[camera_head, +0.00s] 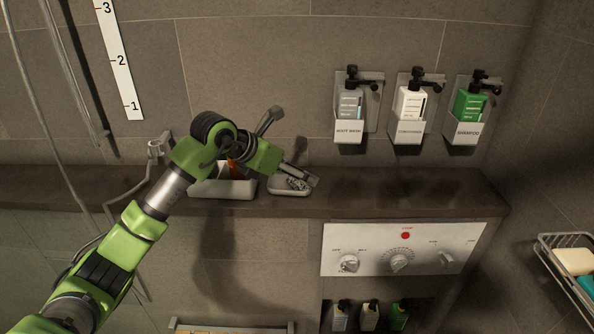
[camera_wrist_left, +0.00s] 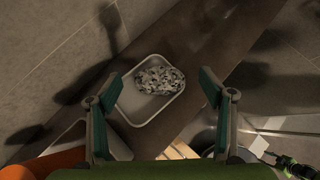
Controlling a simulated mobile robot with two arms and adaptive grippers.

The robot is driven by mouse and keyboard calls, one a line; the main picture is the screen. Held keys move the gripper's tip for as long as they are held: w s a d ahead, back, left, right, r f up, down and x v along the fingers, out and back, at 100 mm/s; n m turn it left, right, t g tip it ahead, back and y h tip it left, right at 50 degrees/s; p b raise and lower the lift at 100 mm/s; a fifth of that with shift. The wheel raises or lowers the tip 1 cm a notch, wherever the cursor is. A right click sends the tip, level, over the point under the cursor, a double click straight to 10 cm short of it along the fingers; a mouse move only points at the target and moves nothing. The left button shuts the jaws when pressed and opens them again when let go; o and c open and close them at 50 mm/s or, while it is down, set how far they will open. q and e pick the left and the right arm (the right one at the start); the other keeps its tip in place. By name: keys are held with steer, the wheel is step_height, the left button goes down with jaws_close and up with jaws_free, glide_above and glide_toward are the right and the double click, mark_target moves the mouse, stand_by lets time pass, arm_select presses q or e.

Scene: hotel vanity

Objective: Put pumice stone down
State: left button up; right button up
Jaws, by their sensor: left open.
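The pumice stone (camera_wrist_left: 160,79) is a speckled grey and white lump. It lies in a small white tray (camera_wrist_left: 140,117) on the dark shelf. In the head view the stone (camera_head: 298,184) shows partly behind my left gripper, in the tray (camera_head: 290,192). My left gripper (camera_wrist_left: 156,84) is open, with one finger on each side of the tray and the stone, and it holds nothing. In the head view my left gripper (camera_head: 306,178) is just above the tray. My right gripper is not in the head view.
A larger white bin (camera_head: 222,188) with an orange item stands left of the tray. The shelf (camera_head: 400,190) is clear to the right. Dispensers (camera_head: 408,110) hang on the wall above, and a control panel (camera_head: 403,249) sits below. A wire basket (camera_head: 566,262) is at far right.

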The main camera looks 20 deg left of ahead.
arm_select(q)
steer(key=b+v, duration=0.2)
steer(key=v, duration=0.8)
steer(key=shift+s+r, duration=0.15)
steer(key=shift+r, duration=0.05)
steer(key=shift+a, duration=0.1)
